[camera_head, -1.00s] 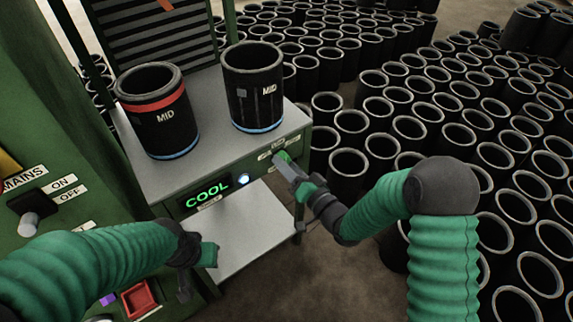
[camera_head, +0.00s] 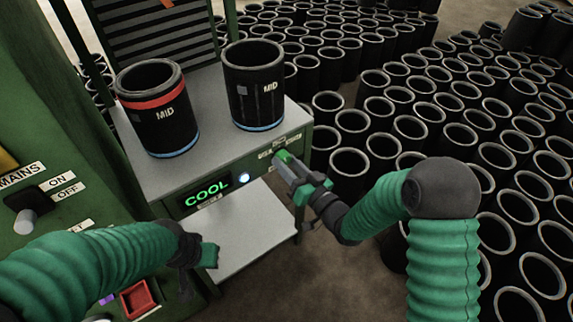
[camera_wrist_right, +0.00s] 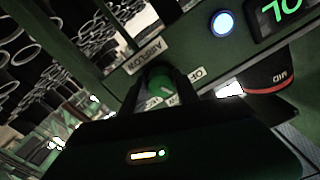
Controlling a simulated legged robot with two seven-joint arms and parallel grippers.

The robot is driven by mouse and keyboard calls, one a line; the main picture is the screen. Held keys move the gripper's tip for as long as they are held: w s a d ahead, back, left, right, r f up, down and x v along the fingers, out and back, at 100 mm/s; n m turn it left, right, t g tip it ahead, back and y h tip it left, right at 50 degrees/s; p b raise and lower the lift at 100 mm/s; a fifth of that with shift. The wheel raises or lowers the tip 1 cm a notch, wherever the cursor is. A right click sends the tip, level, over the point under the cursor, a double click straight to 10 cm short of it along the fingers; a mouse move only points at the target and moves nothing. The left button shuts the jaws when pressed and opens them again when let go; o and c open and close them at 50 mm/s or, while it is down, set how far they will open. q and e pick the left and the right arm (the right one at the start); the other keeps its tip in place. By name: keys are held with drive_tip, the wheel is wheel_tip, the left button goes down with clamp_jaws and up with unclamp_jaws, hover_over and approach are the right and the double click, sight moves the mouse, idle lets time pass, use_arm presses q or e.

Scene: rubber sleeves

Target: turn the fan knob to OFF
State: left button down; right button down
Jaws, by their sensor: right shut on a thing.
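The green fan knob (camera_head: 283,156) sits on the front panel of the grey-topped green bench, right of the lit button. It also shows in the wrist view (camera_wrist_right: 158,80), with a pale mark on its face. An AIRFLOW label (camera_wrist_right: 146,57) and a partly hidden label starting "OF" (camera_wrist_right: 196,76) lie beside it. My right gripper (camera_head: 287,165) is shut on the knob, one finger on each side; its fingers also show in the wrist view (camera_wrist_right: 160,92). My left gripper (camera_head: 196,265) hangs apart at lower left; its jaw opening is unclear.
A green COOL display (camera_head: 206,189) and a glowing button (camera_head: 244,178) are on the panel. A mains switch (camera_head: 25,215) is at left. Many sleeves crowd the floor at right.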

drive_tip(key=shift+d+f+n+b, duration=0.15)
drive_tip(key=shift+n+b, duration=0.5)
drive_tip(key=shift+n, duration=1.55)
drive_tip(key=c, duration=0.9)
unclamp_jaws()
drive_tip(key=p+v, duration=0.5)
drive_tip(key=v, duration=1.2)
